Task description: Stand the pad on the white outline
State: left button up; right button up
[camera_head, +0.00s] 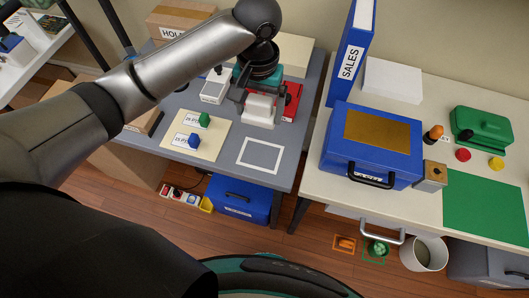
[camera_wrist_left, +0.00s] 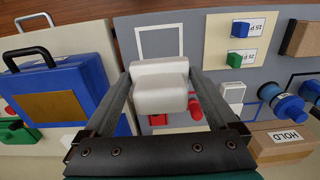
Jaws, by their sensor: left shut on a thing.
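The pad (camera_head: 259,104) is a pale, rounded white block with a stepped shape. My left gripper (camera_head: 262,96) is shut on it, and in the left wrist view the pad (camera_wrist_left: 160,97) sits between the two fingers. The white outline (camera_head: 260,155) is an empty square on the grey table, nearer the front edge than the pad. It also shows beyond the pad in the left wrist view (camera_wrist_left: 182,42). I cannot tell whether the pad touches the table. My right gripper is not in view.
A red box (camera_head: 291,101) lies close beside the gripper. A cream mat (camera_head: 180,128) with a green and a blue piece is left of the outline. A blue case (camera_head: 340,150) stands on the neighbouring table to the right. The grey surface around the outline is clear.

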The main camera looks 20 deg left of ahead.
aim_at(260, 156)
pick_arm(q)
notch_tip(260, 156, down, 18)
jog(key=b, duration=0.4)
jog(key=shift+r, duration=0.25)
jog(key=shift+f, duration=0.15)
jog(key=o, duration=1.2)
jog(key=shift+c, duration=0.2)
notch_tip(260, 156, up, 12)
jog(key=p, duration=0.3)
